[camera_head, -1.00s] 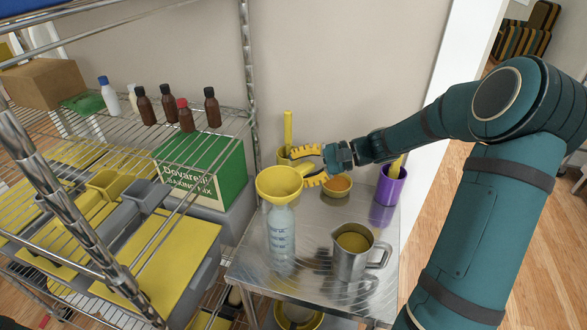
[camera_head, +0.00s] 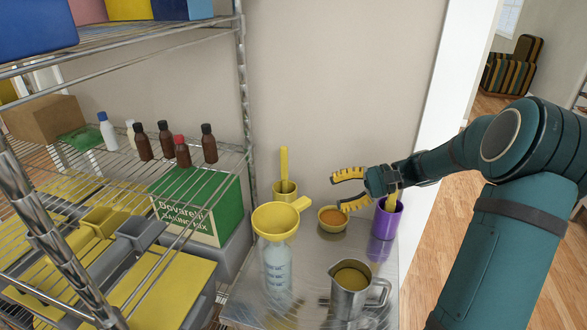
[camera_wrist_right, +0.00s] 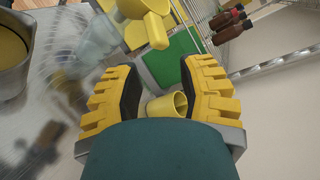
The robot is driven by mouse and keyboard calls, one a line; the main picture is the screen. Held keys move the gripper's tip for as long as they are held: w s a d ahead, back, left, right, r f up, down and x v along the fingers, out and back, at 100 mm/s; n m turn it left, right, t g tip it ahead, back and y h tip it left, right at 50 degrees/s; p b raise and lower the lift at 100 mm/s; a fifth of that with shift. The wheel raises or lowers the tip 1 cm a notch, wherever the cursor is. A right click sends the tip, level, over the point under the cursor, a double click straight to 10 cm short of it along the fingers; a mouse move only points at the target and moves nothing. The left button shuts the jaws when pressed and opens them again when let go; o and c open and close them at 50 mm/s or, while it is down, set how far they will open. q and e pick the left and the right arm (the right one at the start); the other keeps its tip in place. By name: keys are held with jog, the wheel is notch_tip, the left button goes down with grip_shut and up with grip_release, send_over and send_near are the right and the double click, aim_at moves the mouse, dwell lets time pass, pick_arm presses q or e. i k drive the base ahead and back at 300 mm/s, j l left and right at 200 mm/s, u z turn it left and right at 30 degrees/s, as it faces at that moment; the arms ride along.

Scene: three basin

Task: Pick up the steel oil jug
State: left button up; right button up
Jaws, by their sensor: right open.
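The steel oil jug (camera_head: 348,302) stands upright on the metal table, with yellow oil inside and its handle to the right. Its rim and part of its inside also show at the left edge of the right wrist view (camera_wrist_right: 12,62). My right gripper (camera_head: 336,191) is open and empty, above the back of the table, beyond the jug and apart from it. In the right wrist view its yellow fingers (camera_wrist_right: 160,88) are spread, with a yellow cup in view beyond them. My left gripper is not in view.
A bottle (camera_head: 277,270) with a yellow funnel (camera_head: 276,220) stands left of the jug. Behind are an orange-filled bowl (camera_head: 332,218), a yellow cup (camera_head: 285,192) and a purple cup (camera_head: 386,220). A wire shelf (camera_head: 110,170) with bottles and a green box (camera_head: 200,205) borders the left.

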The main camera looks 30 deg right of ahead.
aim_at(352, 280)
jog(key=k, duration=1)
